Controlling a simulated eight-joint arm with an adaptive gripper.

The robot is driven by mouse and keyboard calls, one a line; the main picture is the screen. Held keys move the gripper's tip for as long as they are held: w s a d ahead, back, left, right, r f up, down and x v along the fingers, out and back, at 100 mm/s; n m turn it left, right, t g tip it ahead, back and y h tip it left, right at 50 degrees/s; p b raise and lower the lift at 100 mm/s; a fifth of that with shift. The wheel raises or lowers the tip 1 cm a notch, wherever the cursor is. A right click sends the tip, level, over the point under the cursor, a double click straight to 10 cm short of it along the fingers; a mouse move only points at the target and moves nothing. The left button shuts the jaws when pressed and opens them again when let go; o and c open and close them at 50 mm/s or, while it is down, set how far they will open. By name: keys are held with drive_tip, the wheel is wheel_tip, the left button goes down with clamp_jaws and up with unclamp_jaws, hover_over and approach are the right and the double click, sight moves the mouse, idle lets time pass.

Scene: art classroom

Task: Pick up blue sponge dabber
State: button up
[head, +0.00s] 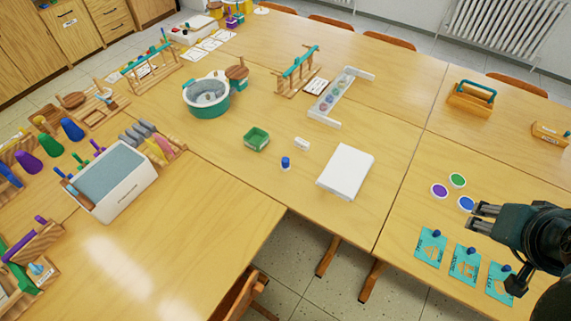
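A small upright blue piece (285,162) with a darker, narrower top stands on the middle table; it looks like the blue sponge dabber, though it is too small to be sure. A larger blue rounded cone (72,129) stands among similar green and purple ones at the left. My gripper (473,217) is at the right, over the right table, far from the small blue piece. Its two fingers point left with a gap between them, and nothing shows between them.
Near the blue piece are a green box (256,139), a small white block (302,144) and a white slab (345,171). Colored discs (457,180) and teal cards with dark knobs (431,247) lie by my gripper. A floor gap (300,262) opens between the front tables.

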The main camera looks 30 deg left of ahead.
drive_tip(key=w+a+r+n+g+y+p, duration=0.15)
drive_tip(key=w+a+n, duration=0.35)
drive_tip(key=w+a, duration=0.6)
drive_tip(key=n+g+h+p, duration=0.25)
drive_tip(key=n+g, duration=0.25)
drive_tip(key=n, duration=0.6)
hover_over(285, 160)
drive_tip(key=shift+y, duration=0.4)
drive_tip(key=f, duration=2)
drive_tip(key=shift+w+d+f+p, duration=0.15)
drive_tip(key=shift+d+f+p, duration=0.05)
drive_tip(key=shift+d+p, duration=0.1)
drive_tip(key=shift+s+a+f+g, duration=0.25)
drive_tip(key=shift+a+f, duration=0.05)
drive_tip(key=shift+f, duration=1.3)
